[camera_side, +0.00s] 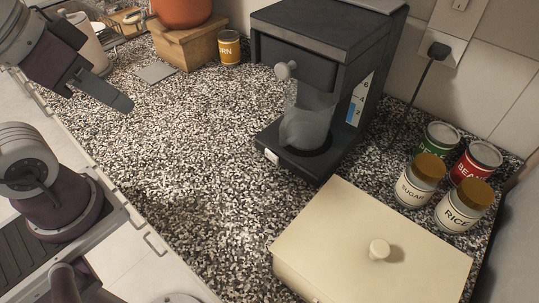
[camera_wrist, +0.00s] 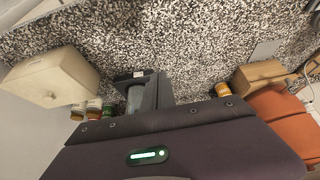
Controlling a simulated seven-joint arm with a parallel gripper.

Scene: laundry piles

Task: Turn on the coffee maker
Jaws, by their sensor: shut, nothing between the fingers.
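The coffee maker (camera_side: 325,30) is a dark, boxy machine at the back of the speckled counter. A glass carafe (camera_side: 306,125) sits on its base, below a round pale knob (camera_side: 285,70). A small white switch (camera_side: 272,156) is on the front edge of the base. In the wrist view the coffee maker (camera_wrist: 160,92) is near the middle, with the white switch (camera_wrist: 138,74) at its front. My gripper (camera_side: 124,103) is shut and empty, above the counter to the left and well apart from the coffee maker.
A cream box (camera_side: 320,240) with a knobbed lid stands in front of the coffee maker. Several cans and jars, including sugar (camera_side: 415,188), rice (camera_side: 458,212) and a yellow can (camera_side: 229,50), stand around. An orange pot (camera_side: 182,10) sits on a wooden box (camera_side: 185,45). The counter's middle is clear.

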